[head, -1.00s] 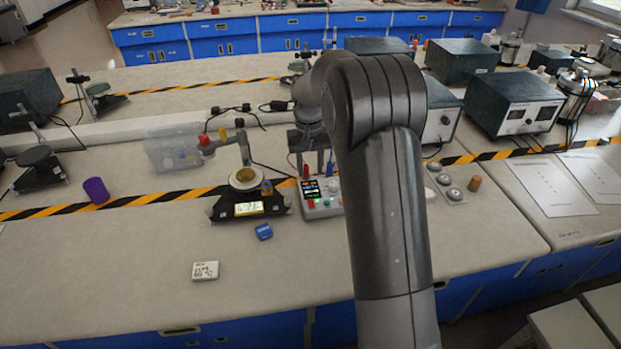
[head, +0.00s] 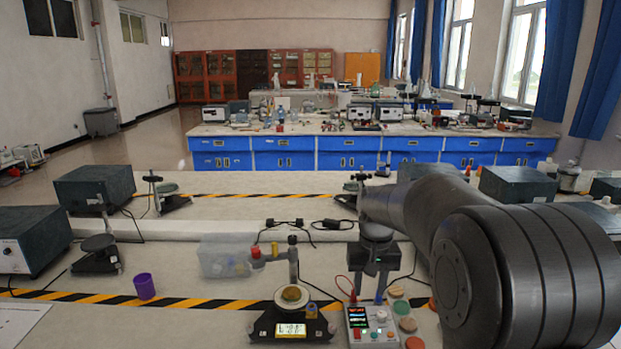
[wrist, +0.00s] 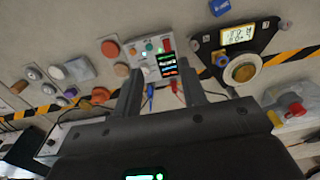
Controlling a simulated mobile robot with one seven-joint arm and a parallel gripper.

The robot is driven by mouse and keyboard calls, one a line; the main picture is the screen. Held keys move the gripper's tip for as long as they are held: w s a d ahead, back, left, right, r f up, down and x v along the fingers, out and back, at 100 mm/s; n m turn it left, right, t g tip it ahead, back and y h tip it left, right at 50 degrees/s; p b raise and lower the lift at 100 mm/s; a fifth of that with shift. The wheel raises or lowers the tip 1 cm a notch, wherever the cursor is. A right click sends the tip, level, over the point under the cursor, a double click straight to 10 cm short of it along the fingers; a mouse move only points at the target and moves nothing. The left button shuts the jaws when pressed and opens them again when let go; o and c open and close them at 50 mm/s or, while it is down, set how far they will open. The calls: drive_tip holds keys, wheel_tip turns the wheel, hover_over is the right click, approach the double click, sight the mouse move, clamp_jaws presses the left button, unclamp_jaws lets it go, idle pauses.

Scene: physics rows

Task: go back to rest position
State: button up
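My gripper (head: 369,291) hangs over the bench just behind a small meter box (head: 372,325) with a lit coloured screen. In the wrist view my gripper (wrist: 160,88) has its two fingers apart, with nothing held between them. The meter box (wrist: 148,58) shows beyond the fingertips, with a red and a blue lead near it. My dark arm comes in from the right of the head view and hides part of the bench there.
A balance (head: 292,325) with a lit display stands left of the meter box. A purple cup (head: 144,286), a clear bin (head: 222,258) and dark power units (head: 95,187) stand farther left. Striped tape (head: 190,302) crosses the bench. Blue-fronted benches (head: 340,152) stand behind.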

drive_tip(key=s+r+t, duration=0.1)
drive_tip(key=s+r, duration=0.2)
drive_tip(key=s, duration=0.4)
drive_tip(key=s+r+t, duration=0.2)
drive_tip(key=s+r, duration=0.2)
drive_tip(key=s, duration=0.3)
drive_tip(key=s+d+f+t, duration=0.1)
drive_tip(key=s+t, duration=0.1)
drive_tip(key=s, duration=1.1)
drive_tip(key=shift+f, duration=0.35)
drive_tip(key=shift+s+d, duration=0.1)
drive_tip(key=shift+c, duration=0.4)
